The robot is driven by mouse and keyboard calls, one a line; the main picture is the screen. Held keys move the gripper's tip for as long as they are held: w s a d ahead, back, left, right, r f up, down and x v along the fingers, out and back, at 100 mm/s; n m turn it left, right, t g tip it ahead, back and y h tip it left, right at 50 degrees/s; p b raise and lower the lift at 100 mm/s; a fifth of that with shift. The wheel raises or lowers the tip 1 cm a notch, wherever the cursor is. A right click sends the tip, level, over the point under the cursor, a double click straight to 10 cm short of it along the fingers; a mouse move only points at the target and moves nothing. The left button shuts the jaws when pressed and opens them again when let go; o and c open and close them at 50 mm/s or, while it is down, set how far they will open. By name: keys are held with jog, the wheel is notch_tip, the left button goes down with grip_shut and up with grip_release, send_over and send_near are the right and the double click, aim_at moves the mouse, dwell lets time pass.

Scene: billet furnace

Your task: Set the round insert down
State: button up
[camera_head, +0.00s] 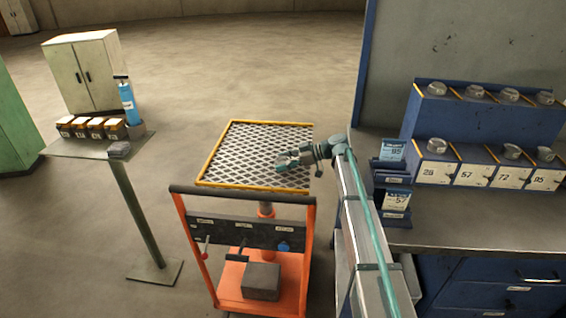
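My gripper (288,161) is over the yellow-framed mesh platform (240,140), near its right side and pointing left. It is small in the view, and I cannot tell whether its fingers are open or shut or whether a round insert is between them. Several round grey metal inserts sit on the two-step blue rack (485,118) at the right, such as one on the upper step (437,88) and one above the lower label 28 (437,146). No insert shows above the lower label 57 (472,174).
Blue card holders (392,150) stand on the grey workbench (470,225). A stand (75,147) at left carries several small boxes and a blue bottle (128,103).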

aim_at(297, 168)
jog(key=shift+o, duration=0.9)
jog(key=shift+r, duration=0.2)
jog(key=shift+b+v, duration=0.5)
jog(key=shift+v, duration=2.2)
jog(key=shift+a, duration=0.1)
